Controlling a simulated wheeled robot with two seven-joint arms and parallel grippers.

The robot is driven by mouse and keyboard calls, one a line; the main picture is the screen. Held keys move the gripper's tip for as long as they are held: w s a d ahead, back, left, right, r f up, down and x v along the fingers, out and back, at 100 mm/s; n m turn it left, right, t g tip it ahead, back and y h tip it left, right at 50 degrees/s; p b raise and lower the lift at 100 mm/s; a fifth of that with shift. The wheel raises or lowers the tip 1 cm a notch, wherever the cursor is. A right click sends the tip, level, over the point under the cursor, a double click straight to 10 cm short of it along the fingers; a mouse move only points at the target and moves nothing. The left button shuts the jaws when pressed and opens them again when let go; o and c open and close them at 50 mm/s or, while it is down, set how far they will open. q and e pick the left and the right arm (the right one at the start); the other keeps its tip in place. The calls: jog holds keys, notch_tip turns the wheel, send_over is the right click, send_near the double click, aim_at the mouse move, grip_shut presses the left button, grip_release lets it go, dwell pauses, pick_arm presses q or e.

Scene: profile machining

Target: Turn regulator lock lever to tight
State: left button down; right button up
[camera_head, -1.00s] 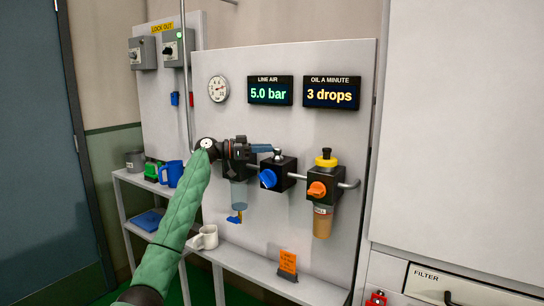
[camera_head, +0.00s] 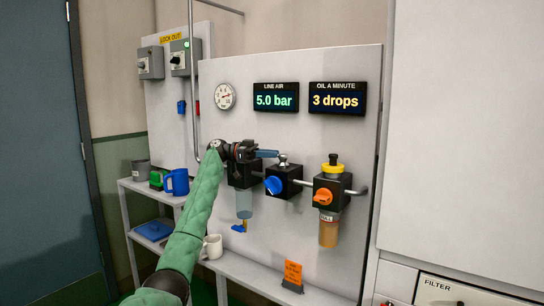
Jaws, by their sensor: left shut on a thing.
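The regulator (camera_head: 290,188) is a black block with a blue knob, in the middle of the row on the grey panel. A blue lock lever (camera_head: 268,153) reaches left from the small metal post on top of the regulator. My left gripper (camera_head: 250,152) is dark and shut on the left end of the lever, above the filter. The fingertips are small and partly hidden by the gripper body. My right gripper is out of view.
The filter (camera_head: 243,204) hangs under my left gripper. The lubricator (camera_head: 329,199) with its orange knob stands close to the right. A pipe joins the blocks. Above are a gauge (camera_head: 224,96) and displays reading 5.0 bar and 3 drops. A shelf (camera_head: 252,282) runs below.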

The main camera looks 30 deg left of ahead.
pick_arm(q)
jog(key=shift+r, duration=0.1)
jog(key=c, duration=1.4)
grip_release()
jog(key=v, duration=0.8)
jog(key=shift+b, duration=0.4)
jog(key=shift+c, duration=0.5)
